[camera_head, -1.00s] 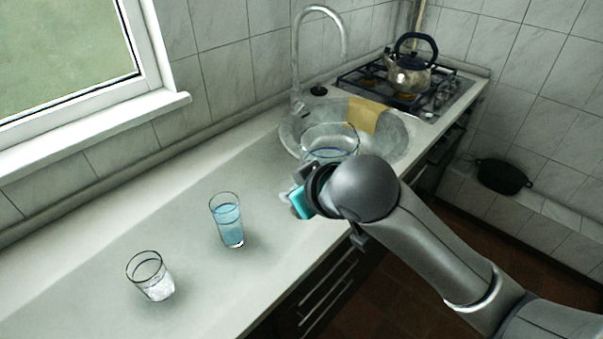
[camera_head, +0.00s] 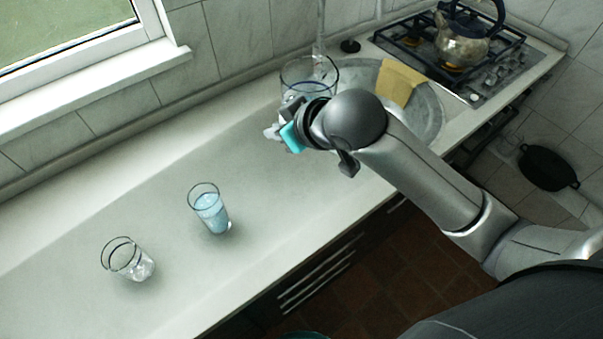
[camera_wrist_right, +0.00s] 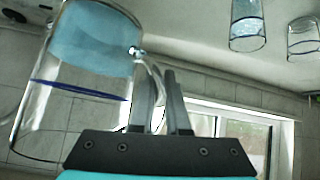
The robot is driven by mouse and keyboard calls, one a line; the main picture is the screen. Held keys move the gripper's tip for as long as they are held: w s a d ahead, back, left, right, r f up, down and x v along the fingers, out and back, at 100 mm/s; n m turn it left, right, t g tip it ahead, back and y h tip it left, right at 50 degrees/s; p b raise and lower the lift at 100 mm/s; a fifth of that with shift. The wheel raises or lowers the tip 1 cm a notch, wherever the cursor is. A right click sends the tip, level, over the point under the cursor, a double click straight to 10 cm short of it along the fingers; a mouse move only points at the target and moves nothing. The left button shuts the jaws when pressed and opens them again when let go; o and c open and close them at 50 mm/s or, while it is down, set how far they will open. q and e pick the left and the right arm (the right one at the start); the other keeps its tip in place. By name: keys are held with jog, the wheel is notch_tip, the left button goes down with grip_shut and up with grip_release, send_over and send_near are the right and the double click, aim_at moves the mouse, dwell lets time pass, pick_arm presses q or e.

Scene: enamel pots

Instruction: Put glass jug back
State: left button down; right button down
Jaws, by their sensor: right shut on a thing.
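The glass jug (camera_head: 309,72) is clear with a dark line round it. In the head view its rim shows behind my right wrist, by the left edge of the sink; its lower part is hidden. In the right wrist view the jug (camera_wrist_right: 75,85) appears upside down, with pale blue water towards its base. My right gripper (camera_wrist_right: 156,78) has its fingers at the jug's handle (camera_wrist_right: 152,80) and is shut on it. In the head view my right gripper (camera_head: 295,118) is mostly hidden by its own wrist. My left gripper is not in view.
A tall glass of blue water (camera_head: 210,210) and a shorter glass (camera_head: 128,260) stand on the counter (camera_head: 120,215). The sink (camera_head: 425,110) with a yellow cloth (camera_head: 399,82) and the stove with a kettle (camera_head: 466,38) lie right. Counter between glasses and gripper is clear.

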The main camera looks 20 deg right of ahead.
jog(key=shift+a+f+b, duration=0.1)
jog(key=shift+f+b, duration=2.05)
jog(key=shift+f, duration=7.45)
jog(key=shift+f, duration=0.15)
jog(key=c, duration=1.3)
grip_release()
jog(key=shift+s+f, duration=0.1)
jog(key=shift+f, duration=0.05)
jog(key=o, duration=0.4)
